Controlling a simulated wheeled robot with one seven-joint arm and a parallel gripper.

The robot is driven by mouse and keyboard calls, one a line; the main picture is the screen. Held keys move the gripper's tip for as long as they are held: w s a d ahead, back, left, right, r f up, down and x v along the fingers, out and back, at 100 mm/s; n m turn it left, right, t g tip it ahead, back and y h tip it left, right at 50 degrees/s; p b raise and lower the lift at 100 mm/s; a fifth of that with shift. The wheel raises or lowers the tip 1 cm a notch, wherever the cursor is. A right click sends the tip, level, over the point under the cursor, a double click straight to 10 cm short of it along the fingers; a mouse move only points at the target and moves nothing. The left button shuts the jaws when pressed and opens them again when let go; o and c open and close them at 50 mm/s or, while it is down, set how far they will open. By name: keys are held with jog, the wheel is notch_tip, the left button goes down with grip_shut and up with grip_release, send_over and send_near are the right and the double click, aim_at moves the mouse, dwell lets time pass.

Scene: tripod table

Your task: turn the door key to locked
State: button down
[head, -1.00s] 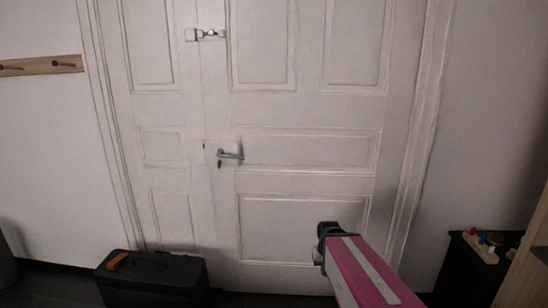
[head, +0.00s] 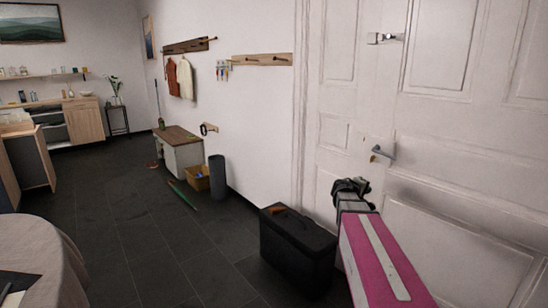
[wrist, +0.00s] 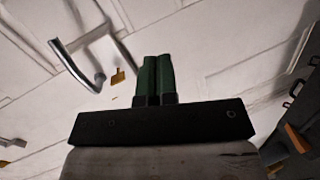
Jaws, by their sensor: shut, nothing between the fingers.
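The white door (head: 450,160) fills the right of the head view and the back of the wrist view (wrist: 225,60). A small brass key (head: 373,158) sits in the lock below the grey lever handle (head: 384,152). In the wrist view the key (wrist: 118,76) shows next to the handle (wrist: 78,65), to the left of my fingers. The key's exact angle is too small to read. My gripper (wrist: 157,58) is shut and empty, its two green fingers side by side. In the head view my gripper (head: 350,185) is below and left of the key, apart from it.
A latch (head: 385,38) is higher on the door. A round table (head: 45,265) is at lower left. The tiled floor between is mostly clear.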

jog(key=w+r+n+t+h, duration=0.25)
jog(key=w+r, duration=0.25)
jog(key=r, duration=0.3)
jog(key=x, duration=0.7)
jog(key=shift+w+d+f+t+y, duration=0.2)
jog(key=shift+d+f+t+y, duration=0.1)
jog(key=shift+t+y, duration=0.15)
jog(key=shift+w+a+r+n, duration=0.15)
jog(key=shift+w+a+n, duration=0.1)
jog(key=shift+w+a, duration=0.05)
jog(key=shift+s+d+r, duration=0.1)
jog(key=shift+r, duration=0.45)
dwell(0.4)
jog(key=shift+r, duration=0.45)
dwell(0.4)
send_near(374, 160)
jog(key=shift+s+d+r, duration=0.8)
jog(key=shift+s+r, duration=0.2)
jog(key=shift+r, duration=0.05)
